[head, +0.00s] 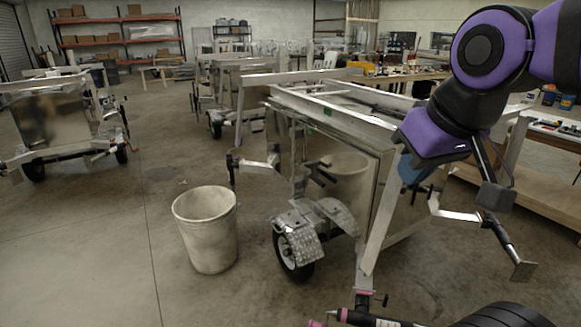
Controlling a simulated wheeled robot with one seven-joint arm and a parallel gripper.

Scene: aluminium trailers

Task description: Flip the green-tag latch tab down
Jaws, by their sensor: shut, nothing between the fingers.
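A small green mark (311,127), which may be the green tag, shows on the near side of the top frame of the nearest aluminium trailer (360,122). It is too small to make out a latch tab or how it stands. My purple and black arm comes in from the upper right, over the trailer's right end. My gripper (494,196) hangs low at the right, apart from the green mark and well to its right. It is shut and holds nothing. The arm's lower part hides some of the trailer's right corner.
A pale bin (207,228) stands on the floor left of the trailer's wheel (291,253). A stabiliser jack (232,168) sticks out on the trailer's left. A workbench (540,185) stands at the right. Another trailer (60,115) is at the left. The left foreground floor is clear.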

